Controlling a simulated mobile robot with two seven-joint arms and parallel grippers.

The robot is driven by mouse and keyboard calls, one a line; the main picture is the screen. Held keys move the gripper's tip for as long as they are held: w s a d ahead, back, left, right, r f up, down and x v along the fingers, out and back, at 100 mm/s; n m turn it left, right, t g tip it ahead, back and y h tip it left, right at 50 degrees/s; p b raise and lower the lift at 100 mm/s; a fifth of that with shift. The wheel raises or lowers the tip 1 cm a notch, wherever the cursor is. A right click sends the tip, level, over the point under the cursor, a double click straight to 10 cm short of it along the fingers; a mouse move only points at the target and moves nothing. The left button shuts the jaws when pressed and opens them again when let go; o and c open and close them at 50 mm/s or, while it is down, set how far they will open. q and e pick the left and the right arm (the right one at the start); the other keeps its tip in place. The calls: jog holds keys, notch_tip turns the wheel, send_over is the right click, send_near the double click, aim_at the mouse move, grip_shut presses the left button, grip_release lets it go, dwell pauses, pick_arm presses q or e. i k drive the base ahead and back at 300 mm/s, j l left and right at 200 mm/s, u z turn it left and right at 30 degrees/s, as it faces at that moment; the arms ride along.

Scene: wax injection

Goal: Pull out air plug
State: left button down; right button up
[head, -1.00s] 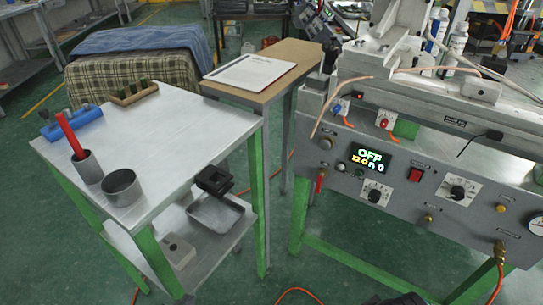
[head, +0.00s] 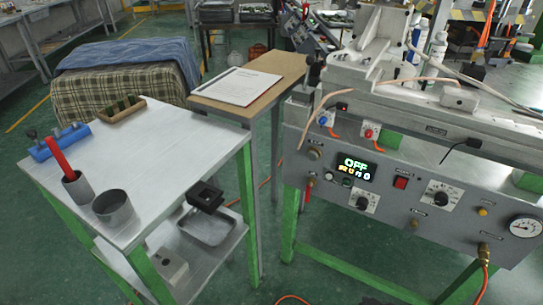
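The wax injection machine has a grey front panel (head: 400,205). A brass fitting (head: 484,250) sits at the panel's lower right, with an orange hose (head: 483,285) hanging down from it. I take this for the air plug; it appears joined to the panel. A red-tipped fitting (head: 309,187) sits at the panel's left end; its exact kind is too small to tell. Neither of my grippers shows in the head view.
A display (head: 356,168) reads OFF; a round gauge (head: 524,226) is at the right. A metal cart (head: 160,150) at left carries cups, a red stick (head: 60,152) and a blue tool holder (head: 58,142). A paper (head: 237,86) lies on the wooden table. Green floor is open in front.

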aim_at(483, 257)
jog(key=z, duration=1.85)
jog(key=i+l+u, duration=0.1)
jog(key=u, duration=0.35)
jog(key=l+u, duration=0.25)
jog(key=u, duration=0.2)
jog(key=i+l+u, duration=0.1)
jog(key=u, duration=0.3)
jog(key=k+l+u, duration=0.1)
jog(key=l+u, duration=0.35)
jog(key=l, duration=1)
jog(key=k+l+u, duration=0.1)
jog(key=l, duration=0.4)
jog(key=k+l, duration=0.1)
jog(key=l, duration=0.4)
